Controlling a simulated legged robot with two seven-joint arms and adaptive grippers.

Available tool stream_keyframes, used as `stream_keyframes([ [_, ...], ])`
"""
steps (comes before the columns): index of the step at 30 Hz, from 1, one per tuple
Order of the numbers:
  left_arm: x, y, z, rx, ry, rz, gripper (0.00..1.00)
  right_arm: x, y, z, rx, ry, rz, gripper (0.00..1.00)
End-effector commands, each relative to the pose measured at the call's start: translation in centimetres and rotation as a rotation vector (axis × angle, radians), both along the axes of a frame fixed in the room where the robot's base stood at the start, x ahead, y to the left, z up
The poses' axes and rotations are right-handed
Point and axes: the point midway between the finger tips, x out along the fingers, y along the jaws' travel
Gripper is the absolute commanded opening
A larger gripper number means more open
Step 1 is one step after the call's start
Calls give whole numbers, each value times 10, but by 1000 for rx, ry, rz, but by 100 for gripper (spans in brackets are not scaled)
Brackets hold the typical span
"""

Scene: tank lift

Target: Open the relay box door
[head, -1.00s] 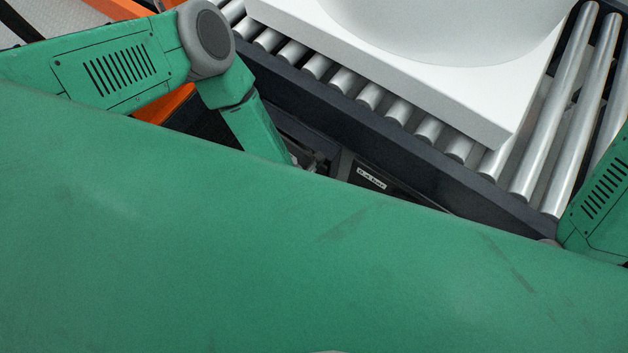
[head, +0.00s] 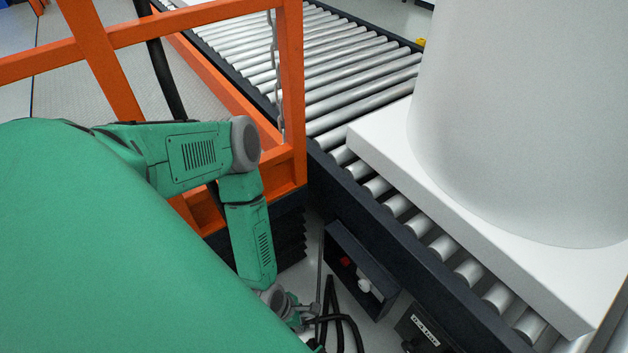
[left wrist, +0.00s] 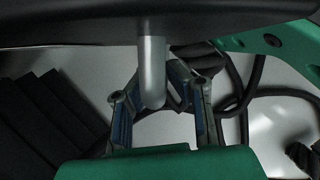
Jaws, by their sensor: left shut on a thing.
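The relay box (head: 374,290) is a dark open-fronted box low beside the conveyor in the head view, with a small red part and a white part visible inside. A thin upright edge at its left may be the door, but I cannot tell surely. My left gripper (head: 300,312) is low, just left of the box. In the left wrist view, my left gripper (left wrist: 158,92) is shut on a grey metal handle (left wrist: 152,65), which hangs from a dark panel (left wrist: 80,30) across the top. My right gripper is out of view.
The roller conveyor (head: 365,75) carries a white base (head: 470,215) with a large white tank (head: 530,110). An orange railing (head: 291,90) stands behind my left arm. Black cables (head: 335,315) hang near the gripper. A dark panel with a label (head: 425,331) is right of the box.

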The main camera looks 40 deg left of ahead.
Motion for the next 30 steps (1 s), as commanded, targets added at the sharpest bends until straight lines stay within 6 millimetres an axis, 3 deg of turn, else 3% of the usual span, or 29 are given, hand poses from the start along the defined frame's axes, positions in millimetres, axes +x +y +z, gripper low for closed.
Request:
stream_keyframes([
  [15,-2,6,0,2,-2,-25,0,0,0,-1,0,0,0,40],
  [16,-2,6,0,2,-2,-25,16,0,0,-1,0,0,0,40],
  [18,-2,6,0,2,-2,-24,32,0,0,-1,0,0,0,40],
  [30,-4,9,7,2,0,-21,32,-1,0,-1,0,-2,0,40],
])
